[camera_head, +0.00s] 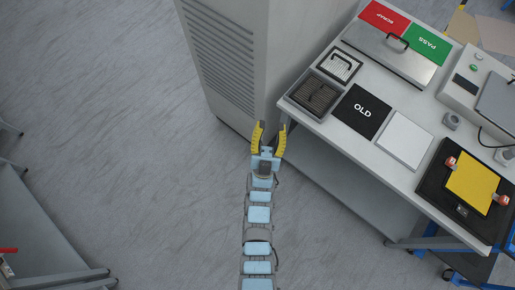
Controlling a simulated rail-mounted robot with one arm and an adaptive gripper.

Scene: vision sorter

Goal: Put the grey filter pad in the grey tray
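My gripper (269,135) has two yellow fingers spread apart with nothing between them. It is left of the table's near left corner, over the floor by the grey cabinet. A dark grey tray (292,98) sits at the table's left corner and holds a ribbed grey-brown pad (314,93) with a dark handle. Just behind it is a lighter ribbed pad (338,66) with a black handle, in a thin dark frame. A plain light grey square (404,140) lies flat farther right. I cannot tell for certain which piece is the grey filter pad.
A black "OLD" mat (362,111) lies beside the tray. A metal lid (391,49), red mat (384,16) and green mat (428,43) are farther back. A black fixture with a yellow plate (472,184) stands right. The tall cabinet (225,55) blocks behind my gripper; floor left is clear.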

